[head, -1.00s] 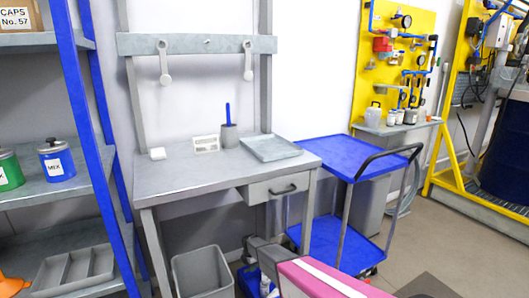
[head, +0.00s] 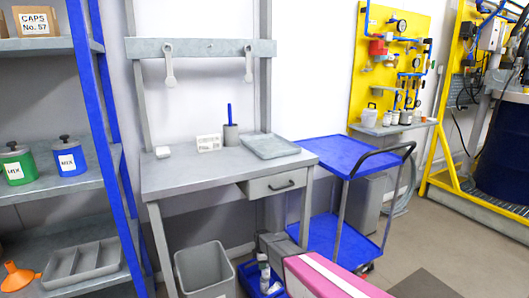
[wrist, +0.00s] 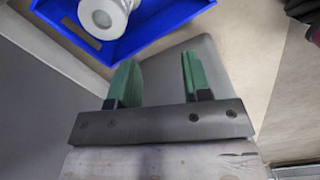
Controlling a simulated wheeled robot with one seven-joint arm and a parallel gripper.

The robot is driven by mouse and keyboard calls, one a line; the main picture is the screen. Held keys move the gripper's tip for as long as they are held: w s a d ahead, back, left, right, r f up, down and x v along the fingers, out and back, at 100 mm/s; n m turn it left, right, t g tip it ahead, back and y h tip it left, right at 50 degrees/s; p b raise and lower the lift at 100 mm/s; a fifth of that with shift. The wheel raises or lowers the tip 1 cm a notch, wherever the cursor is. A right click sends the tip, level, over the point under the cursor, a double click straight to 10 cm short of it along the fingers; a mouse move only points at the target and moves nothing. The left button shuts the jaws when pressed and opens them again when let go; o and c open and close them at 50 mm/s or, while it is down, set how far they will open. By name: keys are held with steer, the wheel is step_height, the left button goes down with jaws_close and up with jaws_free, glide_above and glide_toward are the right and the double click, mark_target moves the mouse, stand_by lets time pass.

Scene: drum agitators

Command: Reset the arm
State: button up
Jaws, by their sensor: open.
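My gripper (wrist: 159,80) shows in the wrist view with its two green fingers apart and nothing between them. A grey surface lies behind the fingers. Ahead of the fingers, at the top left, is a blue bin (wrist: 172,14) with a white round-topped container (wrist: 103,14) in it. In the head view, part of my arm, pink with a white stripe, shows at the bottom centre.
A grey workbench (head: 205,176) stands left of a blue cart (head: 338,150). Below are a grey waste bin (head: 203,270) and the blue bin (head: 248,270) holding white bottles. Shelves (head: 50,190) stand left. Open floor (head: 425,255) lies right.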

steer(key=s+d+r+m, duration=0.9)
steer(key=s+d+r, duration=0.1)
steer(key=s+r, duration=0.2)
steer(key=s+d+r+m, duration=1)
steer(key=s+r, duration=0.3)
steer(key=r, duration=0.2)
steer(key=shift+s+d+r+m, duration=0.15)
steer(key=shift+s+d+m, duration=0.1)
steer(key=shift+m, duration=0.05)
